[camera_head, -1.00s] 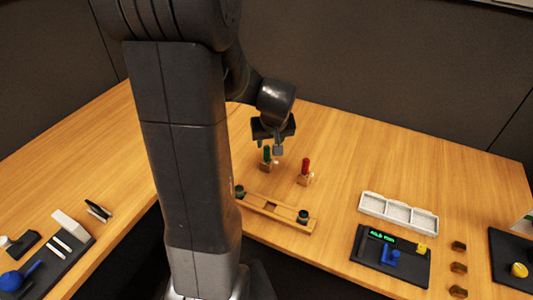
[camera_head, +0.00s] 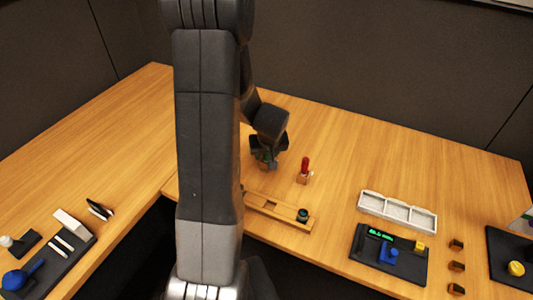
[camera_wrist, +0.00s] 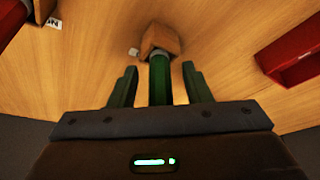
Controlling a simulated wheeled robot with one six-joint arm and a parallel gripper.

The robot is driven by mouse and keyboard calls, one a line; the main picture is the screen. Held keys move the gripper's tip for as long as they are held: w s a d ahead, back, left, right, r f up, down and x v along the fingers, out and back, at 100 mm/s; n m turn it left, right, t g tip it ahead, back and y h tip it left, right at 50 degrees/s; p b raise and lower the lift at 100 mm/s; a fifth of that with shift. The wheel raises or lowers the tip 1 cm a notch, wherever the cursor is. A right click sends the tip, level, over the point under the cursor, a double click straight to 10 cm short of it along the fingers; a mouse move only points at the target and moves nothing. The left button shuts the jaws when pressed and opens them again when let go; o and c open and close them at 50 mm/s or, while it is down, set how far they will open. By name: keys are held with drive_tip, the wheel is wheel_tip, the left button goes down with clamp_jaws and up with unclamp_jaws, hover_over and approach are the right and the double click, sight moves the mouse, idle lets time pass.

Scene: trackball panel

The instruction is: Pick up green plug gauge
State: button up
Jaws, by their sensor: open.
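The green plug gauge (camera_wrist: 160,78) stands in a small wooden block (camera_wrist: 158,40) in the wrist view. In the head view my gripper (camera_head: 266,163) is down at this block and hides most of the gauge. In the wrist view my gripper (camera_wrist: 158,85) is open, with one green finger on each side of the gauge. A gap shows between each finger and the gauge, and nothing is held.
A red gauge (camera_head: 305,166) stands in its own block (camera_head: 304,178) just right of my gripper. A wooden rail (camera_head: 280,211) lies in front. A white tray (camera_head: 397,211) and a dark panel (camera_head: 387,255) are further right.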

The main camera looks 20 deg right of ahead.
clamp_jaws()
idle(0.3)
